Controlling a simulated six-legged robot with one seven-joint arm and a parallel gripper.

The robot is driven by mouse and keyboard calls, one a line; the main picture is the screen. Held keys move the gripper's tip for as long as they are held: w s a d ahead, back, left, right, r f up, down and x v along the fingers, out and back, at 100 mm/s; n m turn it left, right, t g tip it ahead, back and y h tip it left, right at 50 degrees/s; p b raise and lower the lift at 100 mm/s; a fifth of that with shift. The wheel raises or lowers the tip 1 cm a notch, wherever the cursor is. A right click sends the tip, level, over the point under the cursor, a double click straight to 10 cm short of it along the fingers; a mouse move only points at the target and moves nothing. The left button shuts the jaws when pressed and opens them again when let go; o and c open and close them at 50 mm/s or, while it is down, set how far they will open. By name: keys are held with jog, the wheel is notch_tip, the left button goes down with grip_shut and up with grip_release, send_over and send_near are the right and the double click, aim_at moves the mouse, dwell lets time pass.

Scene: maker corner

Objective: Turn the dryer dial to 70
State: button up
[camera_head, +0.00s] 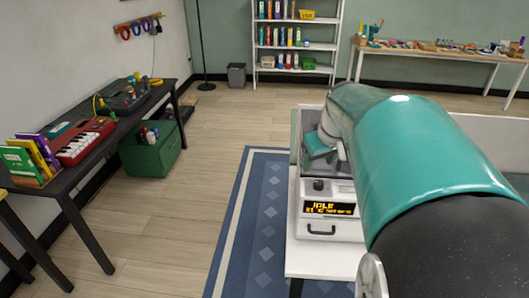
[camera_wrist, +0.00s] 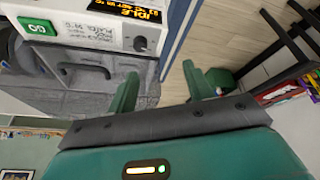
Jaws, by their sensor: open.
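The dryer (camera_head: 345,228) is a white box with an amber display reading IDLE and a smaller line under it. Its dial (camera_head: 319,185) is a small dark knob above the display's left end. In the wrist view the dial (camera_wrist: 140,44) shows beside the display (camera_wrist: 126,10), near a green GO button (camera_wrist: 37,26). My gripper (camera_wrist: 160,72) is open and empty, its two green fingers pointing toward the dryer. The dial lies beyond the fingertips, nearer the left finger, with no visible contact. The dial's setting is too small to read. My arm hides part of the dryer's top in the head view.
The dryer stands on a white table (camera_head: 318,262) over a blue rug (camera_head: 235,240). Shelves and another table line the back wall. The wooden floor between is clear.

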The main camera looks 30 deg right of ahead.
send_near(319, 182)
jog(key=x, duration=0.8)
jog(key=shift+f, duration=0.25)
jog(key=c, duration=1)
